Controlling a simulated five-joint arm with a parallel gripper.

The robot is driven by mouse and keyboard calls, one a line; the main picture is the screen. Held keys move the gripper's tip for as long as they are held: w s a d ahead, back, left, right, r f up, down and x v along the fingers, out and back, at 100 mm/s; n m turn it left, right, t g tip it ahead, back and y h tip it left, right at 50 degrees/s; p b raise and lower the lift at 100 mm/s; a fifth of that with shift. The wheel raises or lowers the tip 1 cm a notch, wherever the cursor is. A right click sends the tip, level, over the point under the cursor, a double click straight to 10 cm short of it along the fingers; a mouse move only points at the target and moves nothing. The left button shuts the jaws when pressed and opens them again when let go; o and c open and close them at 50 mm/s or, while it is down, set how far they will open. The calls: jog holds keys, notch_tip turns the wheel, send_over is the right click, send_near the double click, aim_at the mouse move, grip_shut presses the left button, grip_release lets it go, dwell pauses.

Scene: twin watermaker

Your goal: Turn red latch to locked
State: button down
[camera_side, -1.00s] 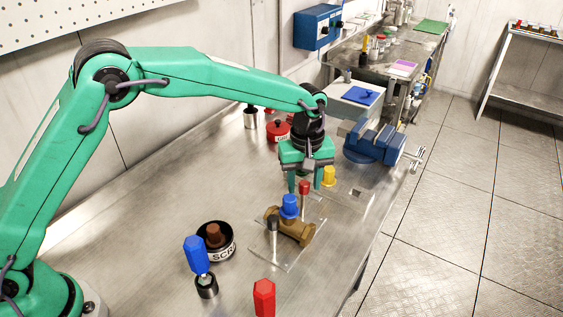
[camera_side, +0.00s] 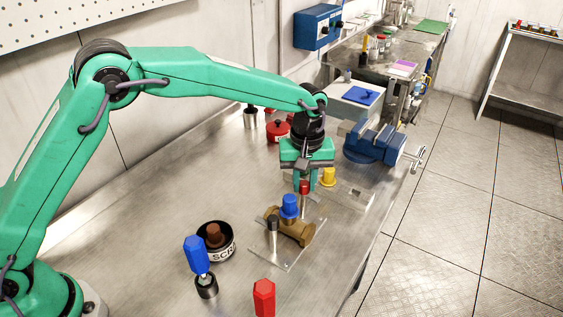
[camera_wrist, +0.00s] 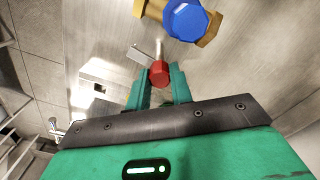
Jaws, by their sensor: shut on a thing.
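The red latch (camera_side: 304,188) is a small upright knob with a red top, standing on a clear plate behind the brass valve. It also shows in the wrist view (camera_wrist: 159,72), between my fingers. My green gripper (camera_side: 304,182) points down over it with its jaws shut on the red knob. The fingertips hide part of the knob in the side view. In the wrist view, my gripper's fingers (camera_wrist: 161,90) are on both sides of the red top. Whether the latch stands turned to locked cannot be told.
The brass valve (camera_side: 297,232) with a blue cap (camera_side: 290,205) stands just in front of the latch. A black-topped post (camera_side: 272,223), a yellow knob (camera_side: 328,176) and a blue vise (camera_side: 376,142) are close by. A scrap bowl (camera_side: 217,243) is at left. The table's left middle is clear.

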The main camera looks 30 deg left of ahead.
jog(key=m, duration=0.4)
jog(key=shift+r, duration=0.1)
jog(key=m, duration=0.4)
jog(key=shift+m, duration=0.4)
jog(key=m, duration=0.3)
jog(key=shift+m, duration=2.3)
jog(key=c, duration=1.2)
grip_release()
jog(key=shift+c, duration=0.2)
jog(key=shift+r, duration=0.1)
